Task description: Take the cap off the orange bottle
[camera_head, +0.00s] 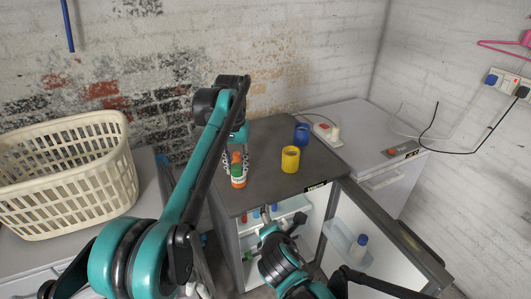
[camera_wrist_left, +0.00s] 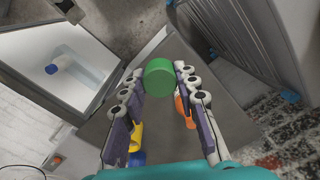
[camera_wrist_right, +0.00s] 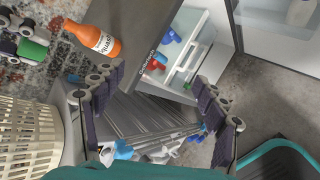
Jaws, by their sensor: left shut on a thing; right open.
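The orange bottle (camera_head: 239,183) with a white label stands upright on top of the small fridge, and its neck (camera_wrist_right: 76,28) shows bare in the right wrist view. My left gripper (camera_wrist_left: 160,84) is shut on the green cap (camera_wrist_left: 159,76), and in the right wrist view the cap (camera_wrist_right: 33,51) is apart from the bottle. In the head view the cap (camera_head: 238,170) covers the bottle's middle. Fingers partly hide the bottle (camera_wrist_left: 180,105) in the left wrist view. My right gripper (camera_wrist_right: 157,108) is open and empty, low in front of the fridge.
A yellow cup (camera_head: 290,159) and a blue cup (camera_head: 301,134) stand on the fridge top (camera_head: 270,135). The fridge door (camera_head: 385,250) hangs open, with items on its inner shelves. A cream laundry basket (camera_head: 65,175) stands at left. A power strip (camera_head: 327,132) lies behind the cups.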

